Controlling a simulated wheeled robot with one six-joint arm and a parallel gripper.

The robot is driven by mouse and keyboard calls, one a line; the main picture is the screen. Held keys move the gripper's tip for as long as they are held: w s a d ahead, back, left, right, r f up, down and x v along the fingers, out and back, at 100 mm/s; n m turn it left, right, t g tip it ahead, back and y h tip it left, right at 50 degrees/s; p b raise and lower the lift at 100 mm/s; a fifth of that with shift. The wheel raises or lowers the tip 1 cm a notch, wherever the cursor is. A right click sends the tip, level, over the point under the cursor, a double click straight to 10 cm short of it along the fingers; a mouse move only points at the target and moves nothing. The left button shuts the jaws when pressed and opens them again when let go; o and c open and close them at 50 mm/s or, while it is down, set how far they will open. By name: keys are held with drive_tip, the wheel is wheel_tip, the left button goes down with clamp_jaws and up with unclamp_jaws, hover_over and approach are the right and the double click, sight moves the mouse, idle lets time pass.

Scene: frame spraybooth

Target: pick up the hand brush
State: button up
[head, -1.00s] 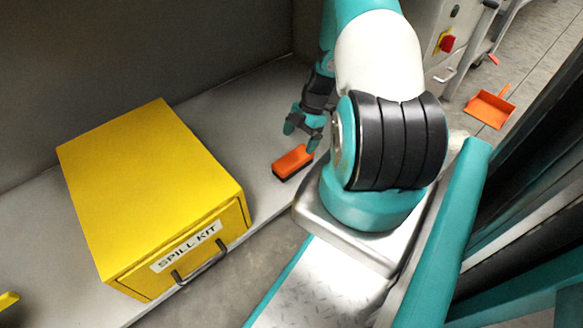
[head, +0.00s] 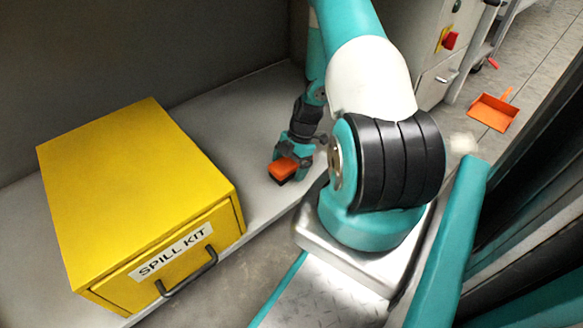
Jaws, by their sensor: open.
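The hand brush (head: 283,168) has an orange top and a dark underside. It lies on the grey ledge (head: 262,98), to the right of the yellow box. My gripper (head: 290,160) is open and points down at the brush. Its teal fingers are low around or just behind the brush, and the far part of the brush is hidden by them. I cannot tell whether the fingers touch it.
A yellow box labelled SPILL KIT (head: 140,185) stands on the ledge at the left. An orange dustpan (head: 493,112) lies on the floor at the right. A grey cabinet (head: 425,60) stands behind my arm. The ledge between box and brush is clear.

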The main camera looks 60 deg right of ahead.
sight(290, 160)
drive_tip(key=shift+c, duration=0.4)
drive_tip(key=c, duration=1)
wheel_tip(290, 160, up, 10)
drive_tip(key=p, duration=0.6)
drive_tip(key=shift+r+p, duration=0.1)
drive_tip(key=shift+p, duration=0.25)
drive_tip(key=o, duration=0.5)
drive_tip(key=shift+c, duration=0.2)
drive_tip(key=c, duration=0.3)
drive_tip(key=shift+s, duration=0.1)
